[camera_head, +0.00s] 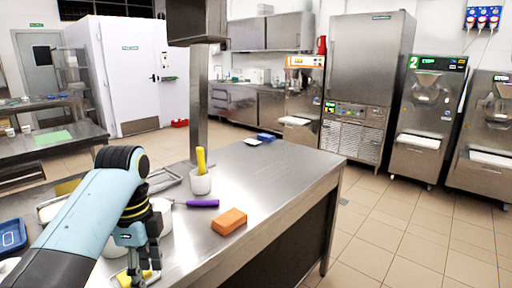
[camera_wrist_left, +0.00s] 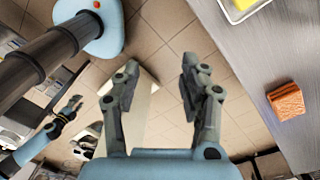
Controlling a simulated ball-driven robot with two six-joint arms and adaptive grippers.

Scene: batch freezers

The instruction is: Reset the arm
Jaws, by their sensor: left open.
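My left arm comes in from the lower left in the head view, with its left gripper (camera_head: 138,268) low at the near edge of the steel table (camera_head: 285,190). In the left wrist view the left gripper (camera_wrist_left: 160,75) has its two fingers spread apart, with nothing between them but tiled floor behind. Another arm of mine, with what looks like the right gripper (camera_wrist_left: 72,104), shows small at the left of the wrist view; its fingers are too small to read. The right arm does not show in the head view.
An orange block (camera_head: 229,221) lies on the table, also at right in the wrist view (camera_wrist_left: 286,101). A blue tray (camera_head: 12,236) is at left. Tiled floor right is clear.

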